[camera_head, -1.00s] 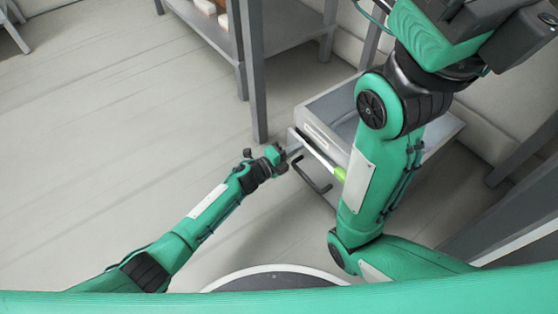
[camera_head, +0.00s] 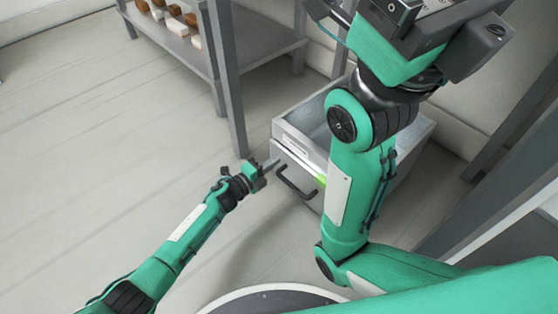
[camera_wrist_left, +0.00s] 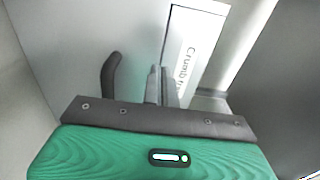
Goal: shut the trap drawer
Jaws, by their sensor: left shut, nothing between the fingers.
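The trap drawer (camera_head: 304,168) is in a low grey metal box, with a dark bar handle (camera_head: 295,184) on its front. In the left wrist view the handle (camera_wrist_left: 110,75) stands left of the fingers, and a label starting "Crumb" (camera_wrist_left: 190,55) is to their right. My left gripper (camera_head: 268,166) is shut and empty, at the left end of the drawer front; I cannot tell whether it touches. A narrow gap seems to show behind the front. My right arm covers the drawer's right part; its fingers are out of view.
A grey shelf table (camera_head: 205,52) with several small brown and white items stands behind, its near leg (camera_head: 228,95) close to my left gripper. A bright green patch (camera_head: 321,180) shows beside my right arm. The floor (camera_head: 100,130) at left is clear.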

